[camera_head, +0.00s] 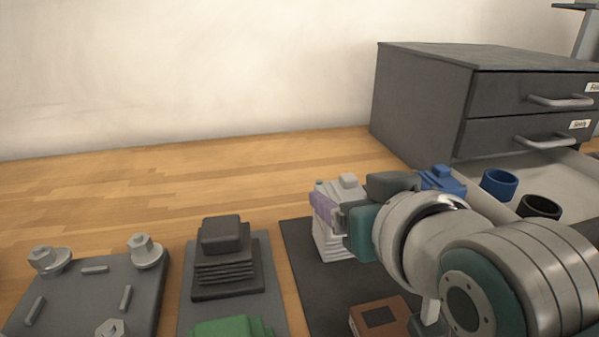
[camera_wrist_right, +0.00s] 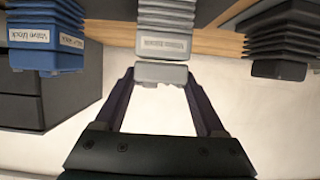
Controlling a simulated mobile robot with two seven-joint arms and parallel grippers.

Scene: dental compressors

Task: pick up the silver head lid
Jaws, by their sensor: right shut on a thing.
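The silver finned head (camera_head: 332,242) stands upright on a dark mat, with its light grey lid (camera_head: 346,186) on top. My right gripper (camera_head: 328,207) reaches in from the right at the lid's level. In the right wrist view, the picture is upside down and the gripper (camera_wrist_right: 160,84) has one finger on each side of the light grey lid (camera_wrist_right: 161,73), shut on it. The far finger is mostly hidden in the head view. My left gripper is not in view.
A blue head (camera_head: 440,182) stands just behind my right wrist. A black finned head (camera_head: 222,264) and a green part (camera_head: 232,328) are to the left, beside a bolted plate (camera_head: 85,290). A grey cabinet (camera_head: 420,105) has an open drawer holding blue (camera_head: 499,186) and black (camera_head: 541,208) cups.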

